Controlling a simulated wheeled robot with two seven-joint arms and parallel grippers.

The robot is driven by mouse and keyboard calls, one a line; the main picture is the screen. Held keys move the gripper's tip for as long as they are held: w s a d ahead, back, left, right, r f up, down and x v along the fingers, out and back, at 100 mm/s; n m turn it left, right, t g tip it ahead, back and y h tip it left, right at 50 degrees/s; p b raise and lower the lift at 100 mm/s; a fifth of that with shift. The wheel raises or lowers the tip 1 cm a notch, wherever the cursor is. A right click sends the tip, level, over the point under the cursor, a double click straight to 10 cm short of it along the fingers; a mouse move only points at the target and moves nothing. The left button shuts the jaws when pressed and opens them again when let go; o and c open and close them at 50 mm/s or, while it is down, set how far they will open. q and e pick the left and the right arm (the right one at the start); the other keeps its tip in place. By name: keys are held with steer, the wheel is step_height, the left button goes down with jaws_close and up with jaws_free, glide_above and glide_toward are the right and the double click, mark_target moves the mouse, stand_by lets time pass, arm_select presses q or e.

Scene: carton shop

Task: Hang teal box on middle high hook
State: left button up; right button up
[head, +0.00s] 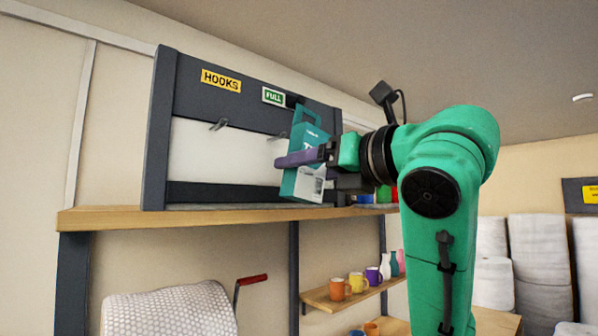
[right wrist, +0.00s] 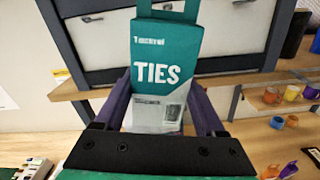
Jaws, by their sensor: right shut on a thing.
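The teal box (head: 308,140), marked TIES and with a hang tab at its top, is upright with a slight tilt in front of the hook panel. My right gripper (head: 302,158) is shut on it, its purple fingers on either side of the box's lower part in the right wrist view (right wrist: 162,104). A left metal hook (head: 218,124) on the panel is bare. I cannot tell whether the tab touches a hook. My left gripper is out of view.
The dark-framed panel (head: 158,130) carries a HOOKS sign (head: 221,81) and a FULL sign (head: 273,96). It stands on a wooden shelf (head: 130,217). Mugs and vases stand on a lower shelf (head: 322,299). A bubble-wrap roll (head: 165,310) is at lower left.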

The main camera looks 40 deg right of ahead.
steer(key=shift+w, duration=0.4)
steer(key=w, duration=0.4)
steer(key=shift+w+f, duration=0.3)
steer(key=shift+f, duration=0.1)
steer(key=w, duration=0.3)
steer(key=shift+w+d, duration=0.1)
steer(key=shift+w+f, duration=0.2)
steer(key=shift+s, duration=0.1)
steer(key=shift+f, duration=0.2)
